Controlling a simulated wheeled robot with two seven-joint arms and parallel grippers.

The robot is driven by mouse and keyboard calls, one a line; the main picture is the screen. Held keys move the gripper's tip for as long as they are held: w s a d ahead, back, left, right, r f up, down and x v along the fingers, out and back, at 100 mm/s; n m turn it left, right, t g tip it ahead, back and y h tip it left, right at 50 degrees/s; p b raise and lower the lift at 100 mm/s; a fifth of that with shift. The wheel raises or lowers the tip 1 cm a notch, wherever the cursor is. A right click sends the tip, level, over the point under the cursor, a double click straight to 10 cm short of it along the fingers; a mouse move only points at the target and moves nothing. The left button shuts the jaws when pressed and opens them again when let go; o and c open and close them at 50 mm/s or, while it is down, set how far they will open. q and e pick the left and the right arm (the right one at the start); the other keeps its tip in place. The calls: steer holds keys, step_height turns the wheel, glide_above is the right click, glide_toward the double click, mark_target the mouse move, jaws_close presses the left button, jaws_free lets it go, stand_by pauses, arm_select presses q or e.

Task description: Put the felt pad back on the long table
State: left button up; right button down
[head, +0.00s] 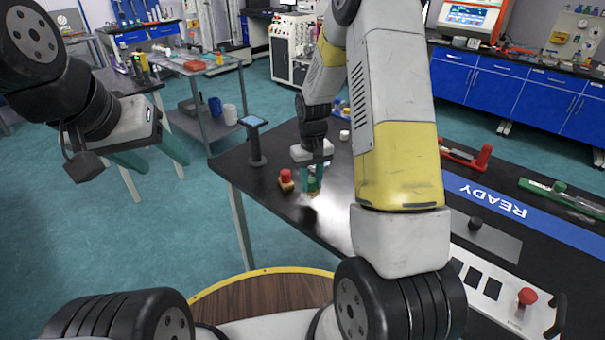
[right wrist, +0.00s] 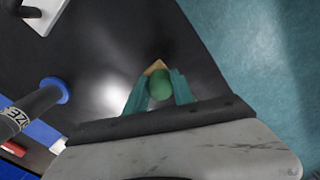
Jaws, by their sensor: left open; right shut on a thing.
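My right gripper (head: 312,178) is low over the black table (head: 328,222), near its left edge, with its teal fingers shut on a small green-topped thing (head: 311,187). In the right wrist view that thing is a round green knob (right wrist: 160,85) between the fingers, with a tan corner showing beyond it. I cannot tell for sure whether it is the felt pad, or whether it touches the table. A red-topped piece on a tan base (head: 286,180) stands just left of the right gripper. My left gripper (head: 152,160) is open and empty over the floor at the left.
A dark post with a tilted screen (head: 254,140) stands near the table's far left corner. A blue READY strip (head: 520,208), a red clamp-like device (head: 467,155), and a white panel with a red button (head: 526,298) are at the right. A grey cart (head: 205,115) stands behind.

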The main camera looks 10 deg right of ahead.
mark_target(311, 189)
steer(key=shift+w+d, duration=0.15)
steer(key=shift+w, duration=0.15)
steer(key=shift+w+f, duration=0.15)
steer(key=shift+f, duration=1.65)
steer(key=shift+f, duration=0.1)
steer(key=c, duration=1.1)
jaws_free()
